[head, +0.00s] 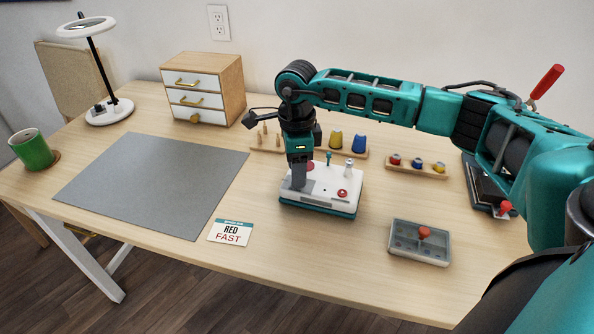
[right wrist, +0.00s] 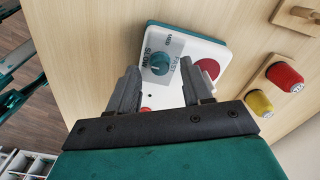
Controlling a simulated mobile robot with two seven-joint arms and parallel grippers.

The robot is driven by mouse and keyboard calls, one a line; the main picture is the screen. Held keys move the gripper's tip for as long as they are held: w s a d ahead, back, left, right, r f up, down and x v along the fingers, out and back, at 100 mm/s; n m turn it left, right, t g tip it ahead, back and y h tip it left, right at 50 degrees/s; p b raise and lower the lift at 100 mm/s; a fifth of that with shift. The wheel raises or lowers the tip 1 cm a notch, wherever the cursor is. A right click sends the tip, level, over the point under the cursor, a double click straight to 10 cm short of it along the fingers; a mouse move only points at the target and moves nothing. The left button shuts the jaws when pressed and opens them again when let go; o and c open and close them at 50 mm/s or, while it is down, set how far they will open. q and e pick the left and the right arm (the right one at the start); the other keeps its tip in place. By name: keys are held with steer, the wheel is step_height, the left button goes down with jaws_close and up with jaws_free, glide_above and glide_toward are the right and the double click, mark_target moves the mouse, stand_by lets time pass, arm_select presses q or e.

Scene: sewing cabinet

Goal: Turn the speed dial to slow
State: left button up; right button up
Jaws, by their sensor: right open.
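The control box (head: 318,204) is white-topped with a teal base and stands on the table in the head view. Its teal speed dial (right wrist: 161,63) shows in the right wrist view, with printed SLOW, MED and FAST labels around it; where its pointer aims is too small to tell. My right gripper (right wrist: 161,82) is open and empty, pointing at the panel with the dial between the lines of its fingers. Contact cannot be told. In the head view the right gripper (head: 299,181) covers the dial. My left gripper is not in view.
A card (head: 231,233) reading RED FAST lies in front of the box. A grey mat (head: 150,185) is to the left. A lidded grey tray (head: 419,243) stands to the right. Spool racks (head: 415,168) stand behind. A red button (right wrist: 207,70) sits beside the dial.

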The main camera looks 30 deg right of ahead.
step_height(320, 180, up, 12)
steer(key=shift+f+p, duration=0.25)
steer(key=shift+p, duration=0.1)
steer(key=shift+s, duration=0.1)
stand_by(0.4)
